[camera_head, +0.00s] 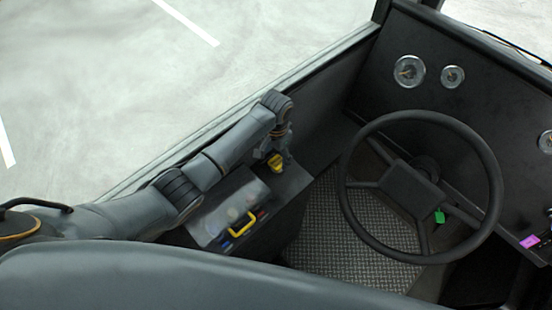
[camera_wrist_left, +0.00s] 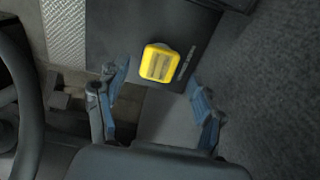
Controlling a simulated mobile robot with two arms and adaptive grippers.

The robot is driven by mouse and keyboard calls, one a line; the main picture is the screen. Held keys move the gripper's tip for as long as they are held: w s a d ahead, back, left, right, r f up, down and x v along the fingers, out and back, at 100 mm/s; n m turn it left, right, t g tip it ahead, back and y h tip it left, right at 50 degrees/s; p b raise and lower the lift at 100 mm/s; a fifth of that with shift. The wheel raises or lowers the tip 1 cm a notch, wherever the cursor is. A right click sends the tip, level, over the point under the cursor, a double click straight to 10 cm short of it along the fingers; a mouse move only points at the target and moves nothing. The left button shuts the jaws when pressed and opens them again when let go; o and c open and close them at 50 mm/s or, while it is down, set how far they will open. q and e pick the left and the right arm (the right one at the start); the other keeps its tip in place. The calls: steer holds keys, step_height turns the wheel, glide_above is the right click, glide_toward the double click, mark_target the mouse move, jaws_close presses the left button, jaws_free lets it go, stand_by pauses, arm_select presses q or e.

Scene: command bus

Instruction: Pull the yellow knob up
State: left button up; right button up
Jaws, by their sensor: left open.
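The yellow knob (camera_head: 277,163) sits on the dark side console, left of the steering wheel. It also shows in the left wrist view as a yellow block with rounded corners (camera_wrist_left: 158,64). My left gripper (camera_head: 281,154) is over the console at the knob, reached in from the left. In the left wrist view its blue-grey fingers are spread wide (camera_wrist_left: 158,76), with the knob between and slightly beyond the tips. The fingers look apart from the knob, and nothing is held. My right gripper does not show.
A case with a yellow handle (camera_head: 242,225) sits on the console nearer the seat (camera_head: 180,275). The steering wheel (camera_head: 421,187) stands to the right, below the dashboard gauges (camera_head: 409,71). A ribbed floor (camera_head: 335,235) lies between. The vehicle's side wall runs behind the console.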

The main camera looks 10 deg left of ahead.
mark_target(275, 163)
arm_select(q)
steer(key=shift+f, duration=1.4)
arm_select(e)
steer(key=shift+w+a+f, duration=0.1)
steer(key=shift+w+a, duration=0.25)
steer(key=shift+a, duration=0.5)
arm_select(q)
steer(key=shift+c, duration=0.4)
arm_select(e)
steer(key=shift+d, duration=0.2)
